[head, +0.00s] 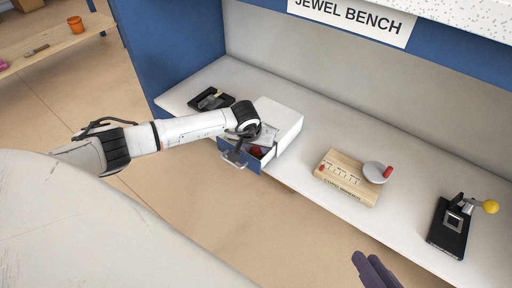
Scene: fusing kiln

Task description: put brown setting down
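No brown setting can be made out for certain. A small reddish-brown thing (256,152) shows inside the open blue-fronted drawer (252,166) of a white box (279,119). My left gripper (236,154) is at the drawer's front left, by its handle, with the wrist over the drawer's left side. Its fingers are small and partly hidden, so I cannot tell whether it holds anything. Dark purplish finger shapes, seemingly my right gripper (376,270), show at the bottom edge. The rest of it is out of frame.
A wooden board (346,181) with a red-handled grey disc (375,172) lies on the white bench. A black stand (449,228) with a yellow knob (490,207) is at the right. A black tray (207,100) is at the back left. Bare bench lies between them.

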